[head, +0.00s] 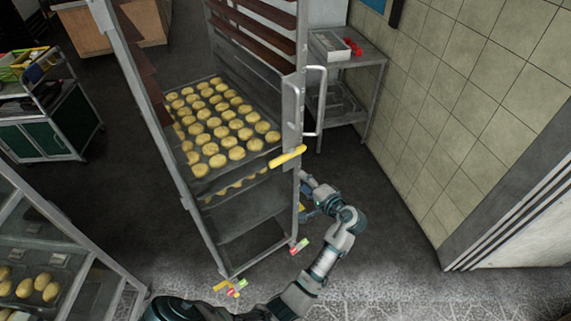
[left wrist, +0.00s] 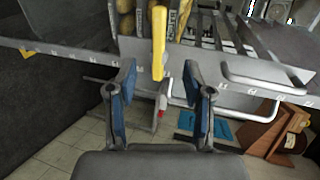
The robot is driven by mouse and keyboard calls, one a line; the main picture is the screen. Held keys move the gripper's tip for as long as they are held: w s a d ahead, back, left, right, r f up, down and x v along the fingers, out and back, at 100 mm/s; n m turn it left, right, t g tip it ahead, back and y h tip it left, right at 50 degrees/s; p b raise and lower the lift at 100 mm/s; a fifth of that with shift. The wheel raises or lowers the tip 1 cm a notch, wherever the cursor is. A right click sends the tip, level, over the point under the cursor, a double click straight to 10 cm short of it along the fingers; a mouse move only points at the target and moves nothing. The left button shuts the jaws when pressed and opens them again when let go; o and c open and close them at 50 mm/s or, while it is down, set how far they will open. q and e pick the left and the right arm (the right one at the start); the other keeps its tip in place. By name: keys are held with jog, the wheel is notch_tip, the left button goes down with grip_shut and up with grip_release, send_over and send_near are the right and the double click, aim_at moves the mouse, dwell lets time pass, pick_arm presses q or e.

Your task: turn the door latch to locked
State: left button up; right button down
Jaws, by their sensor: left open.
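The latch with the yellow handle (head: 288,156) is on the right front post of a metal bun rack (head: 297,95). In the left wrist view the yellow handle (left wrist: 158,43) stands upright in the picture, beyond my fingertips and roughly in line with the gap between them. My left gripper (head: 308,205) is beside the right post, below the yellow handle, partly hidden by its own arm. In the left wrist view the left gripper (left wrist: 158,80) is open, with nothing between its blue fingers. My right gripper is in neither view.
The rack holds a tray of buns (head: 220,130). A metal side table (head: 350,58) stands behind it at the right, near a tiled wall (head: 470,90). Another rack (head: 90,245) is at the lower left. A green cart (head: 50,125) stands farther left. Some dark floor is clear.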

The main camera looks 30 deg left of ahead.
aim_at(277, 164)
pick_arm(q)
jog(key=x, duration=1)
jog(key=b+x, duration=0.1)
jog(key=x, duration=0.4)
jog(key=shift+s+f, duration=0.2)
jog(key=shift+s, duration=0.1)
jog(key=shift+d+r, duration=0.15)
jog(key=shift+d, duration=0.2)
jog(key=shift+a, duration=0.5)
jog(key=c, duration=0.7)
jog(key=shift+a, duration=0.15)
grip_shut()
jog(key=shift+f, duration=0.25)
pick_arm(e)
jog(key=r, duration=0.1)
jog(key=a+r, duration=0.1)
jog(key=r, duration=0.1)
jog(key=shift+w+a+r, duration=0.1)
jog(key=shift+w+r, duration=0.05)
